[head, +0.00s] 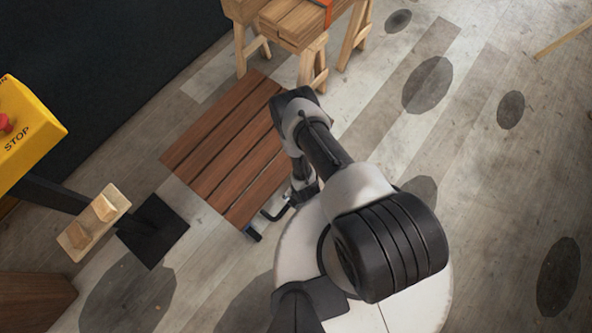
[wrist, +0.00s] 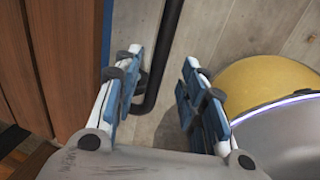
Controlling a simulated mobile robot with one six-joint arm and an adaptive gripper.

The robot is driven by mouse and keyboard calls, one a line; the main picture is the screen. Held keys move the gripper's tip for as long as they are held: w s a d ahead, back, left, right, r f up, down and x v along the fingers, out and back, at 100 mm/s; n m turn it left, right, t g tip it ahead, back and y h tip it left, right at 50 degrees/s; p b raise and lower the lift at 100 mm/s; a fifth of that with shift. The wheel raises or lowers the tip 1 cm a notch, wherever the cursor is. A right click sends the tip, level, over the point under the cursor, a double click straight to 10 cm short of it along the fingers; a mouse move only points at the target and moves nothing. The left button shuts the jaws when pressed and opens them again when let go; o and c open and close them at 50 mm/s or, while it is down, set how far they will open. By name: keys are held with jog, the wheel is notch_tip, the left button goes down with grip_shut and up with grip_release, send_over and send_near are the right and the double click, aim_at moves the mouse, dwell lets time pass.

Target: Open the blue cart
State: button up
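The blue cart shows from above in the head view as a brown slatted wooden top (head: 228,150), with a bit of blue (head: 253,235) at its near corner. A black bent handle (head: 271,214) sticks out from its near right side. My gripper (head: 303,194) is low beside that side, partly hidden by my arm. In the wrist view my gripper (wrist: 160,60) is open, and the black handle bar (wrist: 170,35) runs between its fingers in the picture. The bar bends left behind the left finger. Contact cannot be told. The cart's blue edge (wrist: 107,30) is left of the fingers.
A yellow stop box (head: 30,135) on a dark post stands at the left, with a small wooden shelf (head: 93,222). Wooden trestles with planks (head: 300,22) stand behind the cart. The plank floor (head: 480,180) at the right is clear.

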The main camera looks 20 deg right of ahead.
notch_tip(320, 180, up, 7)
jog(key=s, duration=0.1)
jog(key=shift+d, duration=0.4)
